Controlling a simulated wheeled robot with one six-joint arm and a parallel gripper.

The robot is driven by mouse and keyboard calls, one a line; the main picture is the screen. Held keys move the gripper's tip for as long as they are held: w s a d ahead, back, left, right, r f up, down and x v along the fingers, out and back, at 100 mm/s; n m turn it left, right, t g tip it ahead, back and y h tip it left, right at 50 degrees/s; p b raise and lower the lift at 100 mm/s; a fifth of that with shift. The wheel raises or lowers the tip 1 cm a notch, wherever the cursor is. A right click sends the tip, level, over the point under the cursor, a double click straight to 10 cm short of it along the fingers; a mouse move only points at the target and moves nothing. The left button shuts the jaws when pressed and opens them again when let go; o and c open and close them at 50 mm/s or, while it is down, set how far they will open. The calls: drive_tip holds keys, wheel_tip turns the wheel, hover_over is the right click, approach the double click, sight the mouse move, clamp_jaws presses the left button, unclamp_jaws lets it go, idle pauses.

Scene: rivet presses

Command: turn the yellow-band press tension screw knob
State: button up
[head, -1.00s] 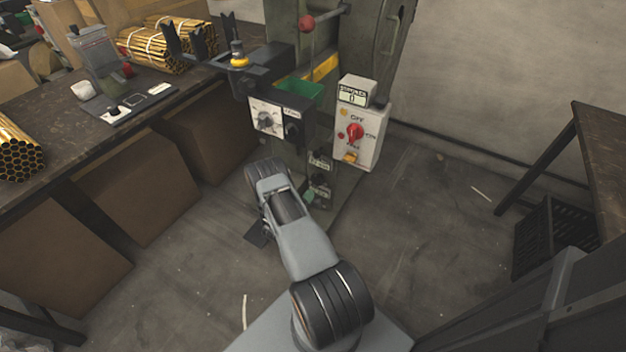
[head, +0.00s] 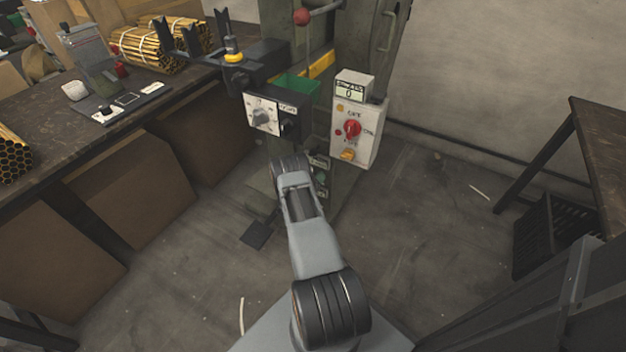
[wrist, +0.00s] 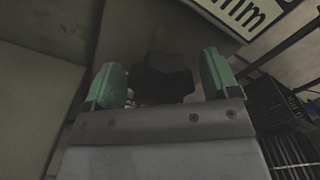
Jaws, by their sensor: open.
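The press (head: 356,60) with a yellow band (head: 321,65) stands at the top centre of the head view. A black knob (head: 289,127) sits on the right part of its front panel, under a small white label. In the wrist view a dark lobed knob (wrist: 165,74) shows between the green fingertips of my gripper (wrist: 162,84), near a white label ending in "mm" (wrist: 245,14). My gripper is open, with a gap on each side of the knob. I cannot tell how far the fingertips reach around it. In the head view my arm mostly hides the gripper.
A dial panel (head: 261,116) is left of the black knob. A white control box (head: 357,132) with a red switch and counter is to its right. A workbench (head: 45,122) with tube bundles stands at left. A dark crate (head: 545,232) stands at right; floor between is free.

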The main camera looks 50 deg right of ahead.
drive_tip(key=shift+c, duration=0.3)
drive_tip(key=c, duration=0.9)
drive_tip(key=shift+o, duration=0.2)
drive_tip(key=m+b, duration=0.2)
drive_tip(key=m, duration=0.2)
drive_tip(key=m+b, duration=0.2)
drive_tip(key=m, duration=0.2)
drive_tip(key=shift+s, duration=0.15)
drive_tip(key=m+b, duration=0.2)
drive_tip(key=m, duration=0.3)
drive_tip(key=shift+s+d+f+b, duration=0.1)
drive_tip(key=shift+b, duration=0.2)
drive_tip(key=shift+m+b, duration=1.1)
drive_tip(key=shift+m, duration=1.2)
drive_tip(key=shift+s, duration=0.1)
